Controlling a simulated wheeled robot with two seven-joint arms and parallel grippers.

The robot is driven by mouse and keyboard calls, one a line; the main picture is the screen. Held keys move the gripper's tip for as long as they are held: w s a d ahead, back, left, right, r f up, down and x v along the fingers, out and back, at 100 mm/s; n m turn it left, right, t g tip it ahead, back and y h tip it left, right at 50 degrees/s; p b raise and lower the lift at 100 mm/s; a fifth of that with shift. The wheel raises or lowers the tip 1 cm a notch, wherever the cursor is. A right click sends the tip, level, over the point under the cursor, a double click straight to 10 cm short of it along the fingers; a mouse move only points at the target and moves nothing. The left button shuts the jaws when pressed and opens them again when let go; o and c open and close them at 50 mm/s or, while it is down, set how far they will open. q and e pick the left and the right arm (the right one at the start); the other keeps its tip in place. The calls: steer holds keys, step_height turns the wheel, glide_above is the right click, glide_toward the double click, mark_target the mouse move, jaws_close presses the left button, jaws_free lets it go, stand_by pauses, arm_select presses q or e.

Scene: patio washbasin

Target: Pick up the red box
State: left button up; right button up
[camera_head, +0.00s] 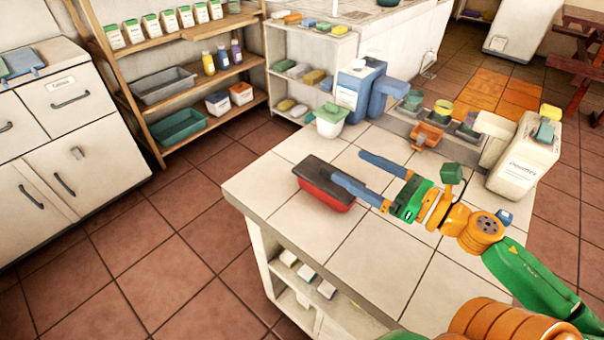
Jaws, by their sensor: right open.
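The red box (322,194), with a dark top, sits on the white tiled counter (290,237) near its left edge. My right gripper (346,166) comes in from the lower right with its two blue fingers apart and nothing between them. One finger's tip overlaps the right part of the red box in the picture; I cannot tell whether it touches. The other finger lies farther back, beyond the box. My left gripper is not in view.
A white tub with a green lid (330,120), a blue-and-white dispenser (352,88) and an orange holder (426,136) stand at the counter's back. A white container (522,160) stands at right. The counter's front is clear. Shelves (178,32) stand back left.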

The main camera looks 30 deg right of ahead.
mark_target(329, 181)
steer(key=f+b, duration=0.1)
steer(key=f, duration=0.1)
steer(key=s+f+b, duration=0.1)
steer(key=f, duration=0.4)
steer(key=shift+s+d+f+b, duration=0.15)
steer(key=shift+d+b, duration=0.15)
steer(key=shift+b, duration=0.1)
steer(key=x, duration=0.7)
steer(key=shift+w+a+p, duration=0.2)
steer(key=shift+w+p, duration=0.1)
steer(key=shift+w, duration=0.1)
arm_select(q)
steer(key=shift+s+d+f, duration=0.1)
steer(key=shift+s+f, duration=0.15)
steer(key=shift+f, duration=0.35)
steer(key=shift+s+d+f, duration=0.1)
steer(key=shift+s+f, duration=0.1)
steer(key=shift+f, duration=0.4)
arm_select(e)
steer(key=c, duration=1.2)
